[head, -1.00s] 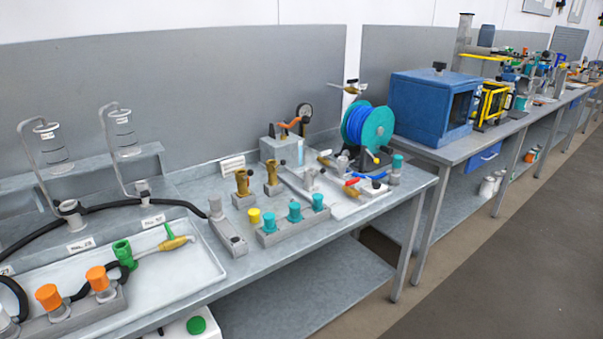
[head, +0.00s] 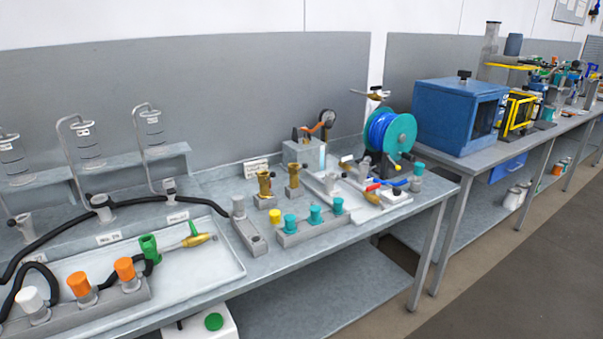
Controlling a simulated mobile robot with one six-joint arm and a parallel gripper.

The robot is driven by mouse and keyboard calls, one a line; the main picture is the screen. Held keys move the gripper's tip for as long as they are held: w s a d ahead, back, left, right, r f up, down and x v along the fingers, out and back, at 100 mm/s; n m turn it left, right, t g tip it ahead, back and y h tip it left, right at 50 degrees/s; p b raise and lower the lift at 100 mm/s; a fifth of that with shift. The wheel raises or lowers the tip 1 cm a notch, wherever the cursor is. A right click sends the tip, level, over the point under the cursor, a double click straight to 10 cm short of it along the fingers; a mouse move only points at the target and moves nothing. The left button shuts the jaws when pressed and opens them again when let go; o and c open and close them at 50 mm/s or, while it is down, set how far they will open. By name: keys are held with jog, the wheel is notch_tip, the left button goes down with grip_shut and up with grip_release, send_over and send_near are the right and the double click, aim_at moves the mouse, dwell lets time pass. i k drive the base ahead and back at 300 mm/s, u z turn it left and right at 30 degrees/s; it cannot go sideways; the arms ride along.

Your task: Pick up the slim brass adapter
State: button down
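Two upright brass adapters stand in grey blocks near the middle of the bench in the head view. The left one (head: 265,183) looks a little thicker, with a wider top. The right one (head: 294,177) looks slimmer, but they are small and I cannot tell for certain which is the slim brass adapter. Nothing holds either piece. My gripper is not in view.
In front stands a grey rack (head: 307,232) with yellow and teal capped pieces. A blue hose reel (head: 385,133) and blue cabinet (head: 455,118) stand to the right.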

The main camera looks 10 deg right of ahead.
aim_at(294, 179)
jog(key=i, duration=0.9)
jog(key=z, duration=0.05)
